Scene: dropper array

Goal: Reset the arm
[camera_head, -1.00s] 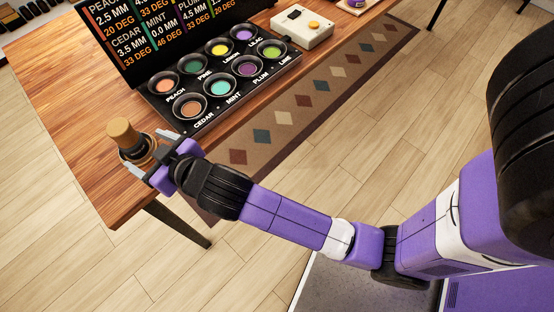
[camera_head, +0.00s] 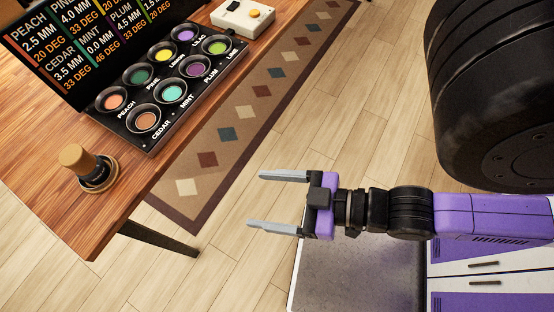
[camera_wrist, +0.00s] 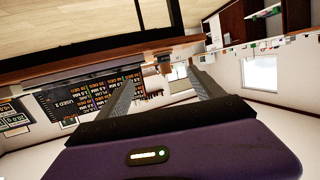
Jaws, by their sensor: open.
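My gripper (camera_head: 282,202) is open and empty in the head view. Its two grey fingers point left, over the floor beside the table and near my base. In the wrist view the fingers (camera_wrist: 158,92) are spread apart with nothing between them. The dropper (camera_head: 90,166), with a tan rounded top, stands in a dark round holder on the near left of the wooden table (camera_head: 60,205), well apart from my gripper.
A black tray (camera_head: 152,148) of several labelled colour cups sits on the table before a dark display board (camera_head: 75,40). A patterned rug (camera_head: 208,160) and clear floor lie between table and gripper.

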